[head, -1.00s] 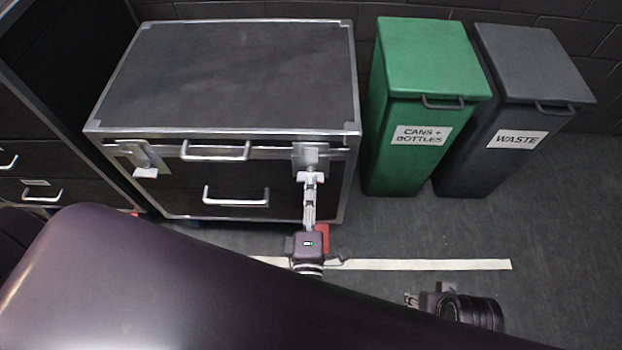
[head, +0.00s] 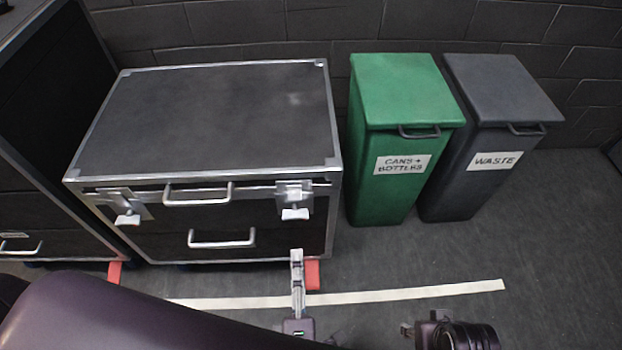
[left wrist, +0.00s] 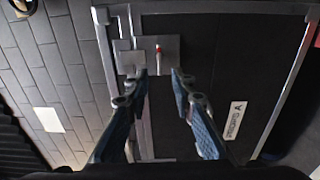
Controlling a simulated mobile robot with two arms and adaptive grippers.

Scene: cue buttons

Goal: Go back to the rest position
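My left gripper (head: 297,258) is low in front of the silver-edged black case (head: 200,120), below its right latch (head: 295,200). In the left wrist view its two blue-padded fingers (left wrist: 159,75) are apart with nothing between them. A metal latch plate (left wrist: 165,52) with a small red mark shows beyond the fingertips. In the head view the gripper is apart from the latch. My right gripper (head: 406,329) is at the bottom right, over the floor, and too small to tell open or shut.
A left latch (head: 127,210) and two handles (head: 222,238) are on the case front. The green bin (head: 400,150) and grey waste bin (head: 490,140) stand right of the case. A dark cabinet (head: 40,200) is at left. The floor at right is clear.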

